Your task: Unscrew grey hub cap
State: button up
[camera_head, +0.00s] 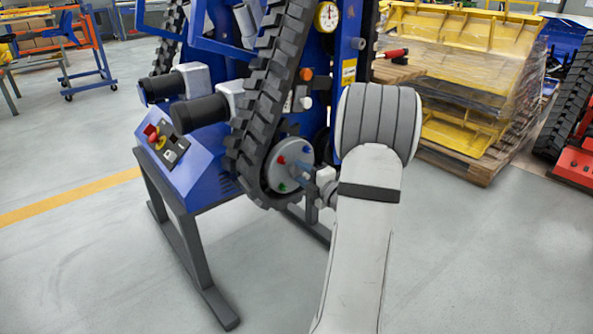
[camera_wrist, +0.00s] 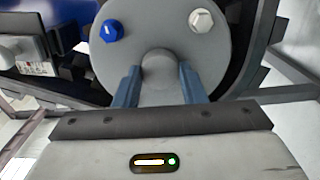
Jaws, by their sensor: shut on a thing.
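The grey hub cap (camera_wrist: 160,66) sits at the centre of a round grey hub plate (camera_wrist: 135,32) in the wrist view. My gripper (camera_wrist: 160,84) has its two blue-grey fingers on either side of the cap, shut on it. The cap appears to be against the plate; I cannot tell whether it is loose. A blue bolt (camera_wrist: 110,30) and a white bolt (camera_wrist: 201,20) stand on the plate above the fingers. In the head view the hub plate (camera_head: 293,154) shows a red bolt (camera_head: 281,159) and a green bolt (camera_head: 283,187); my gripper (camera_head: 300,174) reaches it from the right and hides the cap.
A black rubber track (camera_head: 262,105) runs around the hub on a blue carrier. A blue control box (camera_head: 188,172) with a red button stands at left on dark legs (camera_head: 180,235). Yellow parts on a pallet (camera_head: 465,165) stand at right. The floor in front is clear.

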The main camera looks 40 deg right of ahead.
jog(key=shift+a+n, duration=0.1)
jog(key=shift+n, duration=0.7)
jog(key=n, duration=0.4)
jog(key=shift+n, duration=0.4)
jog(key=n, duration=0.5)
jog(key=o, duration=0.8)
